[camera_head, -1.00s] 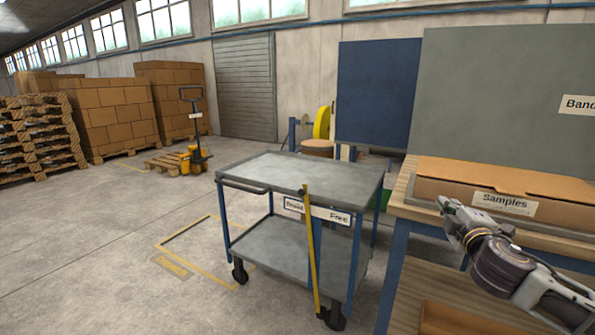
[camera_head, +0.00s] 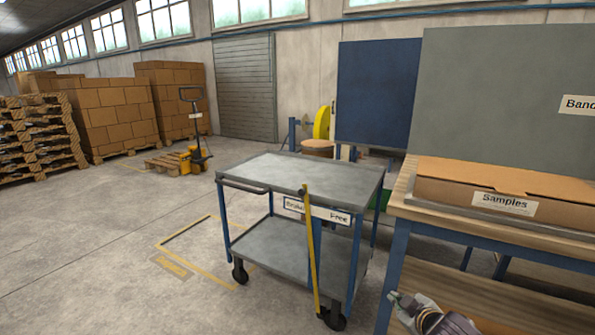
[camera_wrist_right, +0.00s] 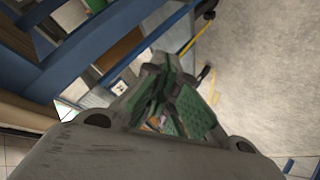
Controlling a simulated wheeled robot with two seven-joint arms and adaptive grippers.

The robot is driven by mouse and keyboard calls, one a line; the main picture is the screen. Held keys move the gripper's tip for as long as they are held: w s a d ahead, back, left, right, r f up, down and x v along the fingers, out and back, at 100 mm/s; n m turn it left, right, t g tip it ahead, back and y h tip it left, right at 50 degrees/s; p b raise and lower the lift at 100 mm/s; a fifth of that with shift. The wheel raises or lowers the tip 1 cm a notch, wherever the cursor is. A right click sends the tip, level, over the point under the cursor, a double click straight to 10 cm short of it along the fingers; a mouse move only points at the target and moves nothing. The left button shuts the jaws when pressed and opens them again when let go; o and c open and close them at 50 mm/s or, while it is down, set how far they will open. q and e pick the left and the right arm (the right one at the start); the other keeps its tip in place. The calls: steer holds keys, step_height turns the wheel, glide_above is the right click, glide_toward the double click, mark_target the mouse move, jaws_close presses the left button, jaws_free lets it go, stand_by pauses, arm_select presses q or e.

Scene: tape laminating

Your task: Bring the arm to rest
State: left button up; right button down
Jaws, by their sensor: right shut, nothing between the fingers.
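My right gripper (camera_head: 400,302) shows at the bottom of the head view, low in front of the workbench's blue leg and below the bench top. It is shut and empty. In the right wrist view its fingers (camera_wrist_right: 165,90) come together with green inner pads, with nothing between them. My left gripper is not in view.
The workbench (camera_head: 460,228) on the right carries a cardboard box (camera_head: 445,186) labelled Samples. A grey cart (camera_head: 300,172) with a yellow bar (camera_head: 309,240) stands left of it. A pallet jack (camera_head: 193,150) and stacked boxes stand further back. Open floor lies left.

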arm_select(q)
steer(key=shift+p, duration=0.5)
arm_select(e)
steer(key=s+a+f+m+g+y, duration=0.1)
steer(key=s+a+f+m+g, duration=0.1)
steer(key=s+a+f, duration=0.2)
steer(key=s+a+f+m+g+y, duration=0.1)
steer(key=s+a+f, duration=0.4)
steer(key=s+f, duration=0.5)
steer(key=s+a+f+m+g, duration=0.2)
steer(key=s+a+f+m, duration=0.1)
steer(key=s+f, duration=0.5)
steer(key=shift+s+a+g+y, duration=0.4)
steer(key=shift+s+a, duration=0.35)
steer(key=shift+a, duration=0.15)
arm_select(q)
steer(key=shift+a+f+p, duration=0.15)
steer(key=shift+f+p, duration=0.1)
steer(key=shift+p, duration=0.2)
arm_select(e)
steer(key=shift+d+f, duration=0.1)
steer(key=shift+f, duration=0.05)
arm_select(q)
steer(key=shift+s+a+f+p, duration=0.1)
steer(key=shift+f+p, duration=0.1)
steer(key=shift+p, duration=0.4)
arm_select(e)
steer(key=shift+d+f, duration=0.1)
steer(key=shift+f, duration=0.1)
